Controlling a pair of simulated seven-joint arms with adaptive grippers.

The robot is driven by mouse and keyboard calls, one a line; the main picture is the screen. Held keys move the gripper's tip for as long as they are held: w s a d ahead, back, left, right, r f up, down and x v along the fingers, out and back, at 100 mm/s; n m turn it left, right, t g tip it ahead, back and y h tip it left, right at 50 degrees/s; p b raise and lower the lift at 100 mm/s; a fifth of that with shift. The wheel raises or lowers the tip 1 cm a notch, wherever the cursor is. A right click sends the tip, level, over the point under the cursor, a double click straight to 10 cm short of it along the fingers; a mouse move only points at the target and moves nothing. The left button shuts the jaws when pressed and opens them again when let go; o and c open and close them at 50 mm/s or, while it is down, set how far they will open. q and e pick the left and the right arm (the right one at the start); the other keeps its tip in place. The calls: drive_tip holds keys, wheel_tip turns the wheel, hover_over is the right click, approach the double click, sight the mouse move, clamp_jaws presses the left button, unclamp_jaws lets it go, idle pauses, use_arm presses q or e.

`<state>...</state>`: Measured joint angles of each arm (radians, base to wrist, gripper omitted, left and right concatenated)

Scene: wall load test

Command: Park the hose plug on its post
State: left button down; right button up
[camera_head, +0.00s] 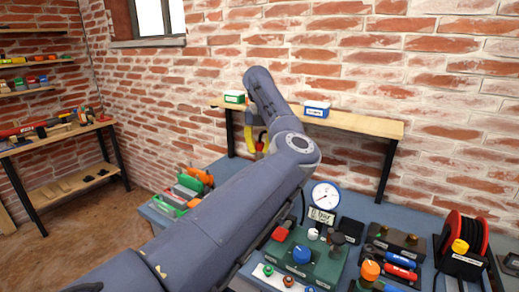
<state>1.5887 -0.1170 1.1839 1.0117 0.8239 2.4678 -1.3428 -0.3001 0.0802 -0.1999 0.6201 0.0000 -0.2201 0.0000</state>
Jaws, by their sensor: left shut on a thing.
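My left arm crosses the view from the lower left and bends up before the brick wall. Its gripper (258,138) is mostly hidden behind my own links, near the front of the wall shelf. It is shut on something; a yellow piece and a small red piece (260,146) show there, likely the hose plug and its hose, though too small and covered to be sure. I cannot pick out the plug's post. A green panel (272,248) on the bench carries a blue knob (301,253) and several small fittings. My right gripper is not in view.
The wooden wall shelf (365,124) holds a green box (234,97) and a blue box (316,109). A round gauge (325,196) stands behind the panel. A red reel (463,236), a tool tray and screwdrivers crowd the right. Green and orange tools (188,188) lie left.

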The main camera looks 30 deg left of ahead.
use_arm(q)
drive_tip(key=w+d+f, duration=0.2)
drive_tip(key=d+f, duration=0.1)
drive_tip(key=f, duration=0.5)
drive_tip(key=w+d+f, duration=0.3)
drive_tip(key=f, duration=0.5)
drive_tip(key=w+d+f, duration=0.3)
drive_tip(key=d+f, duration=0.1)
drive_tip(key=f, duration=0.4)
drive_tip(key=shift+w+d+f, duration=0.1)
drive_tip(key=shift+f, duration=1.15)
drive_tip(key=shift+f, duration=1.3)
drive_tip(key=c, duration=0.8)
unclamp_jaws()
drive_tip(key=shift+r, duration=4)
